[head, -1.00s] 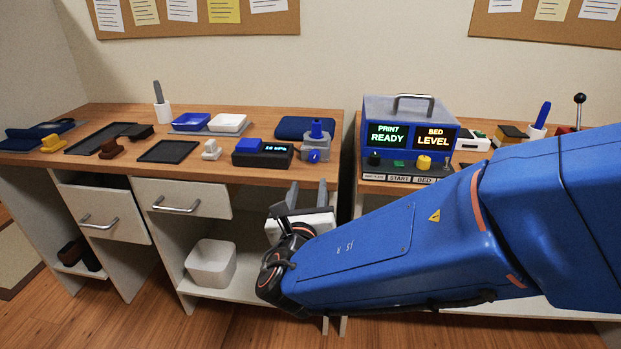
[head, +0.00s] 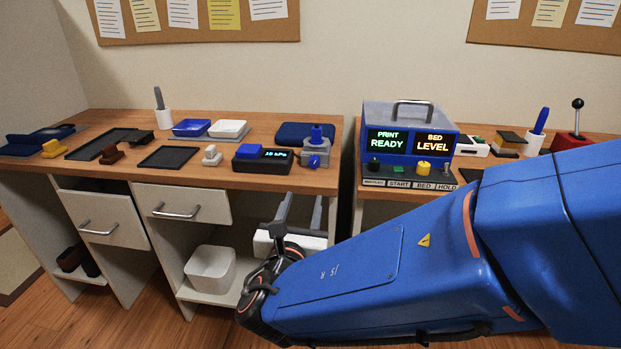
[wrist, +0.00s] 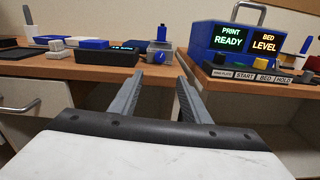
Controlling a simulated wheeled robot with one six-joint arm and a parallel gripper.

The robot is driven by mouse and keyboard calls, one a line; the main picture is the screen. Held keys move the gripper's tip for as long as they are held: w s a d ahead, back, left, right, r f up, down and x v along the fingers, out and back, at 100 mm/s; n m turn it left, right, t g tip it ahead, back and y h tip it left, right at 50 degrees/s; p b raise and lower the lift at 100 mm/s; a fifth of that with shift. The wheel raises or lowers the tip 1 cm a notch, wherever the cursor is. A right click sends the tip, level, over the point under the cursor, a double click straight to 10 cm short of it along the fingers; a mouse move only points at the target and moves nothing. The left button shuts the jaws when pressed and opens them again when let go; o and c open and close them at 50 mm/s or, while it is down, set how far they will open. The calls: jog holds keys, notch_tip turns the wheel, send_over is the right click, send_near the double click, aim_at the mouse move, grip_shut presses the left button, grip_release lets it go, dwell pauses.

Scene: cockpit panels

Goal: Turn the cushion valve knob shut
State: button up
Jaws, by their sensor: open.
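The cushion valve is a grey block (head: 318,149) with a blue top piece, at the right front of the left bench. Its blue knob (head: 314,161) faces the bench's front edge. In the wrist view the valve block (wrist: 158,52) shows beyond the fingertips, with the blue top (wrist: 161,33) upright; the knob face is hard to make out there. My gripper (head: 303,197) is open and empty, below and in front of the bench edge, apart from the knob. In the wrist view its two fingers (wrist: 160,73) point toward the valve.
A black unit with a lit pressure display (head: 262,158) stands just left of the valve. A dark blue pad (head: 304,132) lies behind it. The blue print console (head: 408,140) stands on the right bench, across a gap. A white bin (head: 210,268) is below.

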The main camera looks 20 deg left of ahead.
jog(key=m, duration=0.2)
send_near(313, 164)
jog(key=x, duration=0.9)
jog(key=shift+s, duration=0.1)
jog(key=shift+c, duration=0.3)
jog(key=shift+h, duration=0.3)
jog(key=c, duration=1)
